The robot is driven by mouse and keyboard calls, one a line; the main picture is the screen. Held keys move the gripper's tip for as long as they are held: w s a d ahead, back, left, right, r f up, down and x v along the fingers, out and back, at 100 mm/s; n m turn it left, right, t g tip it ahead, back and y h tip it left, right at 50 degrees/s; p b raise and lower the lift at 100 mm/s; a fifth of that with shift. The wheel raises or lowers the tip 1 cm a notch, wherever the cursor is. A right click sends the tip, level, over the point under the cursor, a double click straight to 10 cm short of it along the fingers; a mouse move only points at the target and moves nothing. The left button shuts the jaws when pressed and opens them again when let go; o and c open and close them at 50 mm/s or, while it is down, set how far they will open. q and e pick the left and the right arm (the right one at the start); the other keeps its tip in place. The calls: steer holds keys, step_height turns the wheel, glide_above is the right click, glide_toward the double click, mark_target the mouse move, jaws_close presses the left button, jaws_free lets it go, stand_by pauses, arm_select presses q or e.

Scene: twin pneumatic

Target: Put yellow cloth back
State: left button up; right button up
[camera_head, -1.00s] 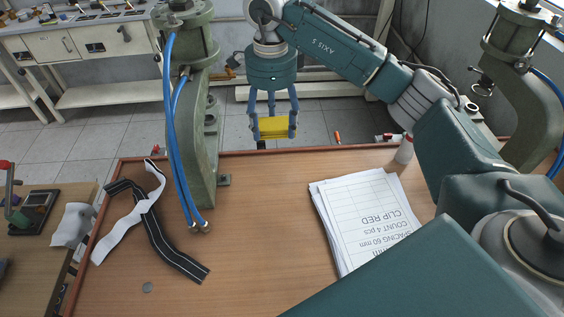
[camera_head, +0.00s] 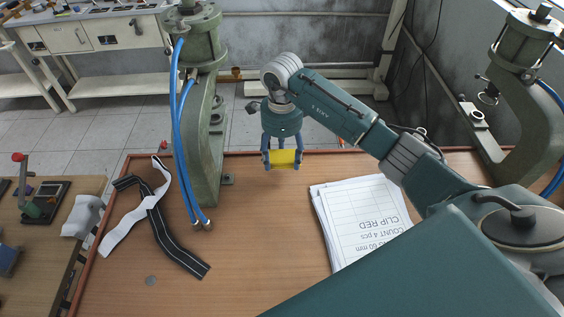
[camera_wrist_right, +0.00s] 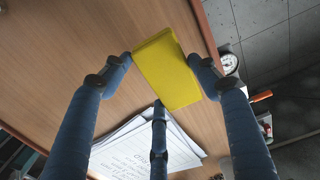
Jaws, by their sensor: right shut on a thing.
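The yellow cloth (camera_head: 286,158) is a folded, flat yellow block. My right gripper (camera_head: 283,160) is shut on it and holds it over the far edge of the wooden table, left of the paper stack. In the right wrist view the cloth (camera_wrist_right: 168,72) sits between the blue fingers of the gripper (camera_wrist_right: 165,82), with the table surface behind it. How high it is above the table is hard to tell. My left gripper is not in view.
A stack of printed sheets (camera_head: 360,222) lies on the wooden table (camera_head: 262,235). A green press (camera_head: 205,130) with blue hoses stands at the left, beside black and white straps (camera_head: 170,235). Another press (camera_head: 520,100) stands at the right. The table's middle is clear.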

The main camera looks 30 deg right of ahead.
mark_target(282, 166)
step_height(282, 166, down, 4)
steer(key=shift+r+p, duration=0.15)
steer(key=shift+p, duration=0.45)
steer(key=shift+f, duration=0.25)
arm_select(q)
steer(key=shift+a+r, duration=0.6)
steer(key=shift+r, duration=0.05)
arm_select(e)
steer(key=shift+f, duration=0.2)
steer(key=o, duration=1)
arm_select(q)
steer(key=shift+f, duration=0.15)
arm_select(e)
steer(key=shift+r, duration=0.1)
